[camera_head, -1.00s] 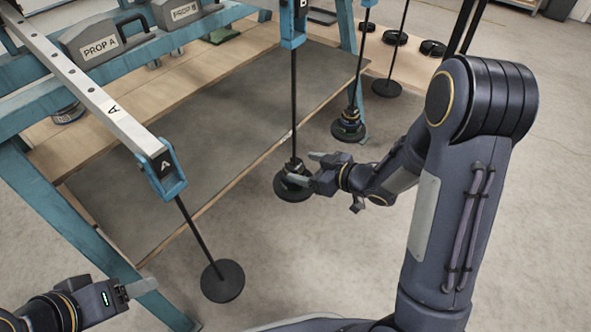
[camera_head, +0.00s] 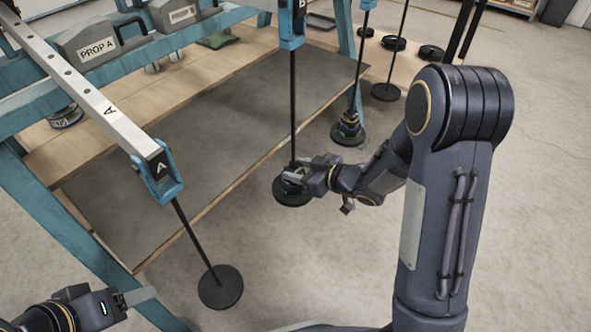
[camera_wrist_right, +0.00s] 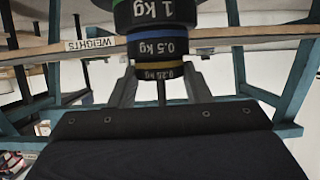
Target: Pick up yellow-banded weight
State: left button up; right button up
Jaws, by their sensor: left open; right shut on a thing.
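In the wrist view the yellow-banded weight (camera_wrist_right: 160,73), marked 0.25 kg, is the smallest disc of a stack. It sits between the two fingers of my right gripper (camera_wrist_right: 160,88), which is shut on it. A blue-banded 0.5 kg weight (camera_wrist_right: 158,47) and a larger 1 kg weight (camera_wrist_right: 152,12) adjoin it. In the head view my right gripper (camera_head: 294,176) is at the foot of hanger B's rod (camera_head: 292,110), just above its round base plate (camera_head: 292,193); the weights there are mostly hidden by the gripper. My left gripper (camera_head: 138,297) is open and empty at lower left.
Lever bar A (camera_head: 85,90) carries a hanger with an empty round plate (camera_head: 220,287). Another hanger with stacked weights (camera_head: 348,129) stands right of hanger B. Loose dark discs (camera_head: 394,43) lie at the back. Blue frame legs (camera_head: 70,215) stand at left.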

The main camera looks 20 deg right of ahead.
aim_at(299, 171)
jog(key=shift+r, duration=0.1)
notch_tip(299, 171, up, 4)
jog(key=shift+f+p, duration=0.25)
jog(key=shift+p, duration=1)
jog(key=s+d+p, duration=0.3)
jog(key=s+d, duration=0.8)
jog(key=s, duration=0.3)
jog(key=shift+s, duration=0.15)
jog(key=shift+r+p, duration=0.35)
jog(key=shift+p, duration=0.1)
jog(key=shift+d, duration=0.1)
jog(key=shift+s+d, duration=0.9)
jog(key=shift+s, duration=0.25)
jog(key=shift+s+d, duration=0.85)
jog(key=shift+s, duration=0.3)
